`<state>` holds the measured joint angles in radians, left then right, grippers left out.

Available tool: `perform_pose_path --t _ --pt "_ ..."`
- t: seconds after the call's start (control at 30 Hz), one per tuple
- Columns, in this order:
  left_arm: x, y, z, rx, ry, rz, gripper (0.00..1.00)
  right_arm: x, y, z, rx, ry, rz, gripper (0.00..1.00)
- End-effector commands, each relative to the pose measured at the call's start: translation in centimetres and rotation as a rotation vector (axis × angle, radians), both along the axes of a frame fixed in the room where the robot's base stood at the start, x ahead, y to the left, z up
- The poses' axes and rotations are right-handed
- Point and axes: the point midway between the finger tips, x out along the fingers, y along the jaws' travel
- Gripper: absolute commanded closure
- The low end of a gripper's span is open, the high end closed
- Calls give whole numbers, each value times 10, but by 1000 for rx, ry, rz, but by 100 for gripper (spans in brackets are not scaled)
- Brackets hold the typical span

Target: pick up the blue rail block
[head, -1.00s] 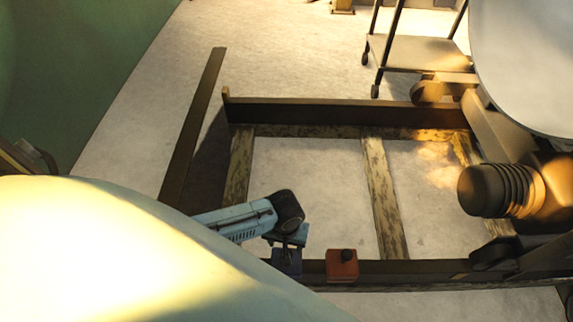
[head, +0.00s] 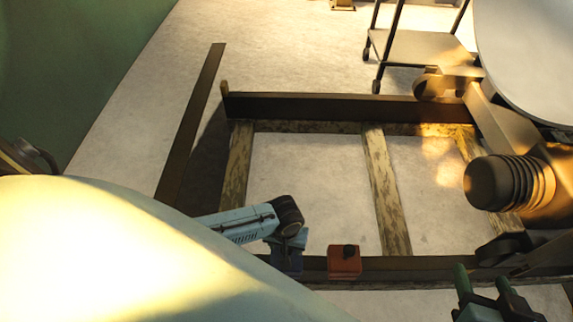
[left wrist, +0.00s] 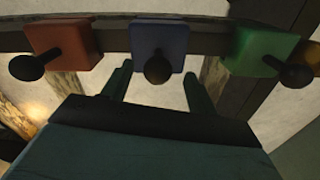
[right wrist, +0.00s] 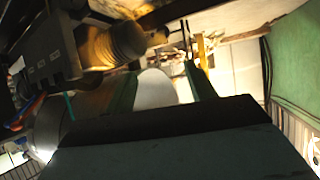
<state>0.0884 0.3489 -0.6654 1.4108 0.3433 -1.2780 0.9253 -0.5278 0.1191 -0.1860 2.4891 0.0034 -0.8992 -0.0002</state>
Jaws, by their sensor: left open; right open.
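The blue rail block (head: 287,260) sits on the near dark rail in the head view, left of the red block (head: 344,261). A light blue part with a dark rounded end is just above it. In the left wrist view the blue block (left wrist: 160,43) has a dark round knob and stands between the red block (left wrist: 66,45) and the green block (left wrist: 262,50). My right gripper (head: 482,276) is open and empty at the lower right of the head view.
The dark rails and worn cross ties form a frame on the pale floor. A cart (head: 425,47) stands at the upper right. A ribbed dark cylinder (head: 495,183) is at the right. A large pale dome covers the lower left of the head view.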

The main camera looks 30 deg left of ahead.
Motion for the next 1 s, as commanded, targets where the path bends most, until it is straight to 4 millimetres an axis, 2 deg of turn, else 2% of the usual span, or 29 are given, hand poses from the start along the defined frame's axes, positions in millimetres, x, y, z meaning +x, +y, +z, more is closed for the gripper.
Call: perform_pose_path --t 0.17,0.5,0.8,1.0 --pt "1 0 -9 0 0 -1 41 13 8 19 39 -143 12 45" --pt "2 -1 -24 1 0 0 41 27 23 73 131 -468 36 45" --pt "2 -2 -40 1 1 0 41 23 30 119 217 -751 53 45" --pt "2 -2 -49 1 0 0 41 14 32 144 266 -904 60 45"
